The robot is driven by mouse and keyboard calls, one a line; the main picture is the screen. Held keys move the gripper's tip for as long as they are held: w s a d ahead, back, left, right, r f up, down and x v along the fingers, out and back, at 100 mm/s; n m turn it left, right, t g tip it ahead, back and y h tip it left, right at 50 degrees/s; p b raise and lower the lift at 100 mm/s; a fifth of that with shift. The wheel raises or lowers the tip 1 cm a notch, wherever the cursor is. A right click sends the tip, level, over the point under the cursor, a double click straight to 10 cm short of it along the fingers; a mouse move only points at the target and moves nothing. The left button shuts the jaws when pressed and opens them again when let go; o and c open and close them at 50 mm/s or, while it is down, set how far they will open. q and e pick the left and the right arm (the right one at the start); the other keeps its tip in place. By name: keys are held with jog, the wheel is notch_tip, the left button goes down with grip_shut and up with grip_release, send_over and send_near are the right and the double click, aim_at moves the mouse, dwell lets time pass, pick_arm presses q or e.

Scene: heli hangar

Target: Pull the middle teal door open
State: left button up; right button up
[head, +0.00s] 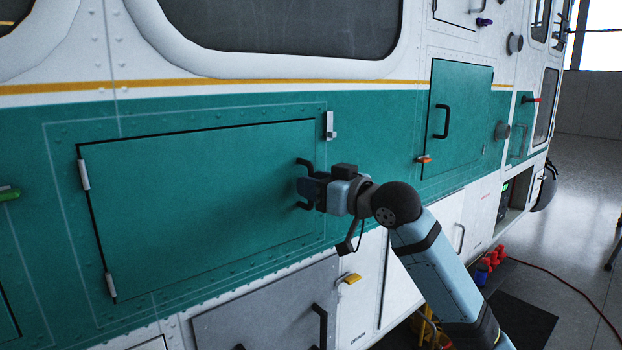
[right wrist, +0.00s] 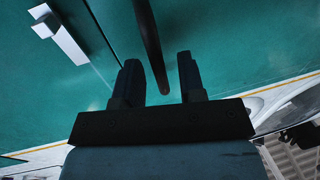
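The large teal door (head: 200,200) is in the centre-left of the head view and looks shut in the hull. Hinges sit at its left edge and a black handle (head: 304,163) at its right side. My right gripper (head: 307,188) is at this handle, which it partly hides. In the right wrist view, the black handle (right wrist: 150,45) reaches between the two spread fingers of the gripper (right wrist: 158,78), with visible gaps on both sides. A pale latch (right wrist: 62,36) is beside the door edge; it also shows in the head view (head: 329,126). My left gripper is out of view.
Another teal door (head: 460,110) with a black handle is further right. A grey panel (head: 270,310) with a dark handle lies below. A yellow latch (head: 349,279) is under my right wrist. Red and blue items (head: 490,258) and a red cable are on the floor at right.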

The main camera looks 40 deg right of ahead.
jog(key=shift+w+a, duration=0.15)
jog(key=shift+w, duration=0.3)
grip_shut()
jog(key=shift+s, duration=0.15)
